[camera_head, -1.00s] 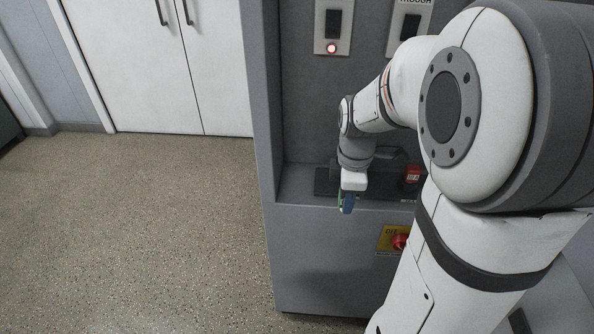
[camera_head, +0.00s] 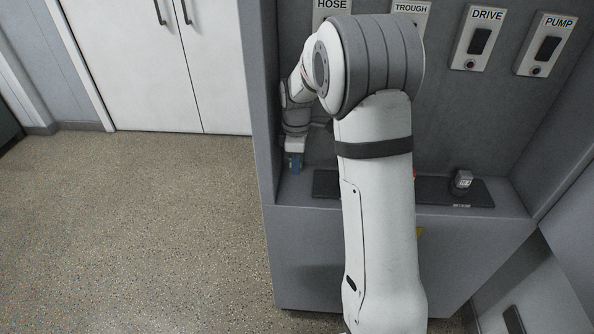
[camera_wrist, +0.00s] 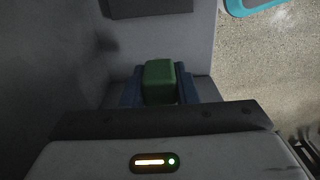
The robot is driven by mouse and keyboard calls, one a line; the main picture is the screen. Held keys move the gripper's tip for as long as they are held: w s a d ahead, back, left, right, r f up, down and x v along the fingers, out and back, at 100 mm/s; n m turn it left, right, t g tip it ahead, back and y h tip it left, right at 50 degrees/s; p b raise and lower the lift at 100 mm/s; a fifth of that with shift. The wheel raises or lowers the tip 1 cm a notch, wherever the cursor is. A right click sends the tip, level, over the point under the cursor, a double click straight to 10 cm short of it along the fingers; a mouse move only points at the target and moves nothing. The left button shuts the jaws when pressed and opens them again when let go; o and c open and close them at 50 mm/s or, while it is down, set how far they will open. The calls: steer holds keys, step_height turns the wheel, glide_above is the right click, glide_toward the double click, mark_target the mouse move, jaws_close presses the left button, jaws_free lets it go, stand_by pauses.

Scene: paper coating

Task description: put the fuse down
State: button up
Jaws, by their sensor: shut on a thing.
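The fuse (camera_wrist: 160,80) is a green block, held between the blue fingers of my gripper (camera_wrist: 159,92) in the wrist view. In the head view my gripper (camera_head: 294,163) points down over the left end of the grey shelf (camera_head: 330,212), inside the recess near its left wall. The fuse is hardly visible there, covered by the fingers. I cannot tell whether it touches the shelf.
A dark strip (camera_head: 326,184) lies on the shelf right of my gripper, with a grey block (camera_head: 462,180) on its right part. My arm hides its middle. The back panel has DRIVE (camera_head: 480,38) and PUMP (camera_head: 545,44) switches. The shelf's left end looks bare.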

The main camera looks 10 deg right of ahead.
step_height(320, 180, down, 4)
steer(key=shift+s+r, duration=0.1)
steer(key=shift+r, duration=0.1)
steer(key=shift+w+f+p, duration=0.3)
steer(key=shift+f+p, duration=0.05)
steer(key=shift+f, duration=0.25)
steer(key=o, duration=1)
steer(key=shift+o, duration=0.2)
